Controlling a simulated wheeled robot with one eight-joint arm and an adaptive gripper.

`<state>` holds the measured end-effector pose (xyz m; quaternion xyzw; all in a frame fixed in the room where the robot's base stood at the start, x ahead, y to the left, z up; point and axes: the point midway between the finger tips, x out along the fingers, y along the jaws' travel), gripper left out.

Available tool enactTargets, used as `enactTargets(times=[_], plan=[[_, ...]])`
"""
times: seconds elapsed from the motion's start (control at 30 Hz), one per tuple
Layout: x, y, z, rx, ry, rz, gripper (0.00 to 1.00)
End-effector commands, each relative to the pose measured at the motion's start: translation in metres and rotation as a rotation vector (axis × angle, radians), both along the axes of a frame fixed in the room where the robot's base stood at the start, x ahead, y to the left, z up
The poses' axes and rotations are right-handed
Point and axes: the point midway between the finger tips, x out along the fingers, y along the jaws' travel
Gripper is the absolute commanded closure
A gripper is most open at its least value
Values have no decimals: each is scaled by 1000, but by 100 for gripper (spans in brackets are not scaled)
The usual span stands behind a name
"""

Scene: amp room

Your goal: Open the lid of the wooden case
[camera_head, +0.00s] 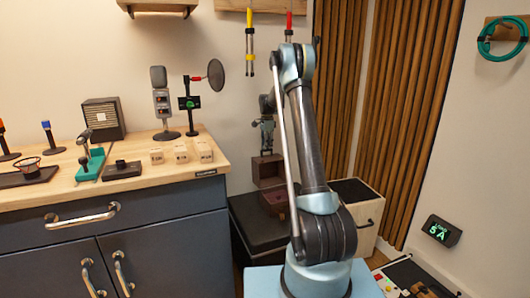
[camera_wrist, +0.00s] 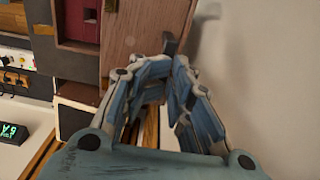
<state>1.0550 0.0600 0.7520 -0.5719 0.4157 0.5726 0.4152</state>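The wooden case (camera_head: 277,201) sits on a dark stand, left of my arm's base in the head view. Its reddish-brown inside shows, and its lid (camera_head: 268,171) looks raised and upright behind it. My gripper (camera_head: 266,151) points down just above the lid's top edge. In the wrist view, a wooden panel of the case (camera_wrist: 137,35) with a dark red inside (camera_wrist: 80,20) is beyond the fingers. My gripper (camera_wrist: 170,50) has its fingertips drawn together there, with nothing clearly between them. Whether the tips touch the wood cannot be told.
A dark stand (camera_head: 250,225) supports the case. A wooden-topped cabinet (camera_head: 130,190) with instruments stands left. A light box with a dark top (camera_head: 352,192) is right of my arm. A slatted wall (camera_head: 400,110) and a green display (camera_head: 440,232) are farther right.

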Motion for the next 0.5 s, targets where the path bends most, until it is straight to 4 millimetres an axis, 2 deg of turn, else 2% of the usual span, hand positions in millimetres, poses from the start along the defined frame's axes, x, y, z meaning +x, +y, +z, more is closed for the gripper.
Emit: enactTargets(times=[0.3,0.5], plan=[[-2,0,61,0,0,0,82],[-2,1,87,0,0,1,82]])
